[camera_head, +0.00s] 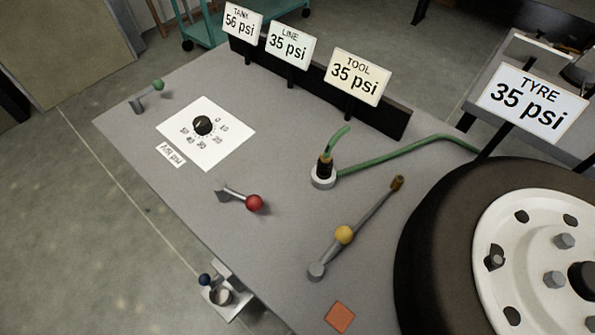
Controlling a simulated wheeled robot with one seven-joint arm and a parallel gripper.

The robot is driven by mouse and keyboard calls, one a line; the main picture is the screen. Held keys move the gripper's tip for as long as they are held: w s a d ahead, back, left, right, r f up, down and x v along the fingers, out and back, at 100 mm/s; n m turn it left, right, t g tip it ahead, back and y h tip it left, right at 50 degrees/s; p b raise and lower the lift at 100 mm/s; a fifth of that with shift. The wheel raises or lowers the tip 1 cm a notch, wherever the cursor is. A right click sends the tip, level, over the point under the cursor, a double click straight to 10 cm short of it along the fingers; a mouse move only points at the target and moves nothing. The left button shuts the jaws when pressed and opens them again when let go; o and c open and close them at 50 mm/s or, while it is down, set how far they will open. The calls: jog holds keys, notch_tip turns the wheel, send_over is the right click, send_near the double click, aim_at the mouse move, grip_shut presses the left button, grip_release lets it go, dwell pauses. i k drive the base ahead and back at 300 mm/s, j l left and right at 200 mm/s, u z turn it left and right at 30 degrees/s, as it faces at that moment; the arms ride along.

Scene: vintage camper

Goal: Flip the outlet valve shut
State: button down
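Several ball-ended levers show, and none carries a readable valve name, so I cannot tell by label which is the outlet valve. A red-knobbed lever (254,203) lies near the middle of the grey bench top, its grey arm pointing right and slightly toward the front. A green-knobbed lever (158,86) is at the far left corner, its knob to the upper right of its pivot. A blue-knobbed lever (205,280) sits on a small bracket at the bench's front edge. A yellow ball (344,235) sits along a grey rod with a brown tip. My gripper is not in view.
A black dial (202,125) sits on a white scale card. A green hose (410,151) runs toward the wheel (430,240) at right.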

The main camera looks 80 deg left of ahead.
aim_at(254, 203)
jog(key=u, duration=0.9)
jog(key=l+u, duration=0.1)
jog(key=u, duration=1.25)
jog(key=k+u, duration=0.1)
jog(key=u, duration=0.35)
jog(key=k+j+u, duration=0.25)
jog(key=j, duration=0.2)
